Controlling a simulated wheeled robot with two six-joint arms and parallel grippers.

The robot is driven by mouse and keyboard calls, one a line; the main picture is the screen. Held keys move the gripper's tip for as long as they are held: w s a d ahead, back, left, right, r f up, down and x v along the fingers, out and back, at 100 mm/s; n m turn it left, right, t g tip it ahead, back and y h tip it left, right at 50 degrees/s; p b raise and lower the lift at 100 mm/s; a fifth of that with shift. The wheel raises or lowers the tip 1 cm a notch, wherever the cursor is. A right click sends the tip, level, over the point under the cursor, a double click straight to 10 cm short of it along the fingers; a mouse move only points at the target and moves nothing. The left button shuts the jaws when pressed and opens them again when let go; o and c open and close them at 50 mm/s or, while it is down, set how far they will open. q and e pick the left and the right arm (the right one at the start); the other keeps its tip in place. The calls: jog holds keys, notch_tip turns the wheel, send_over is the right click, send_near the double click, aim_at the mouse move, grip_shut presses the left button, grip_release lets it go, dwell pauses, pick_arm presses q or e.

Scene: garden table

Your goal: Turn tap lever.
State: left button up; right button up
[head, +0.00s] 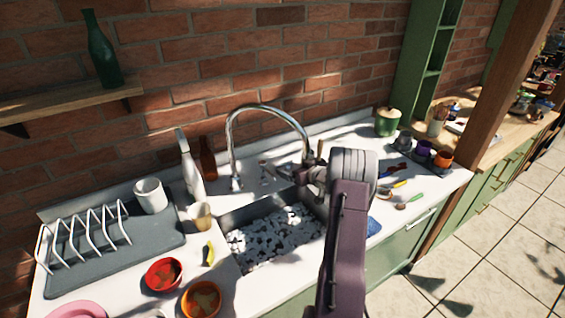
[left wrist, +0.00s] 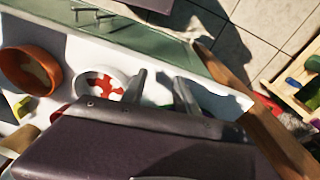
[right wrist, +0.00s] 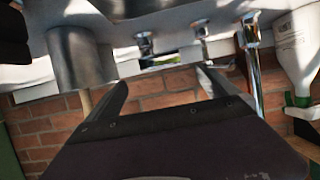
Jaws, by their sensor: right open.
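The chrome tap (head: 231,140) rises behind the sink, its spout arching right. Small chrome fittings (head: 265,180) stand right of its base; which one is the lever is hard to tell in the head view. In the right wrist view, short chrome fittings (right wrist: 145,42) stand near the tap's column (right wrist: 254,75). My right gripper (head: 303,172) is over the sink's back right side, under the spout end. It is open and empty, with bare space between its fingers (right wrist: 160,90). My left gripper (left wrist: 160,90) is open and empty above the counter, outside the head view.
The sink (head: 234,214) lies under my right arm. A white bottle (head: 190,165) and a brown bottle (head: 208,158) stand left of the tap. A dish rack (head: 90,240), a white mug (head: 150,195) and bowls (head: 163,274) crowd the left counter. A green jar (head: 387,122) stands right.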

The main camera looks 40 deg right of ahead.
aim_at(285, 164)
pick_arm(q)
jog(key=shift+w+r+p, duration=0.25)
jog(key=shift+w+p, duration=0.05)
jog(key=shift+w, duration=0.1)
pick_arm(e)
jog(key=x, duration=0.7)
jog(key=shift+w+f, duration=0.25)
jog(key=shift+f, duration=0.05)
pick_arm(q)
jog(key=shift+s+r, duration=0.1)
jog(key=shift+s, duration=0.1)
pick_arm(e)
jog(key=shift+w, duration=0.3)
jog(key=shift+f, duration=0.1)
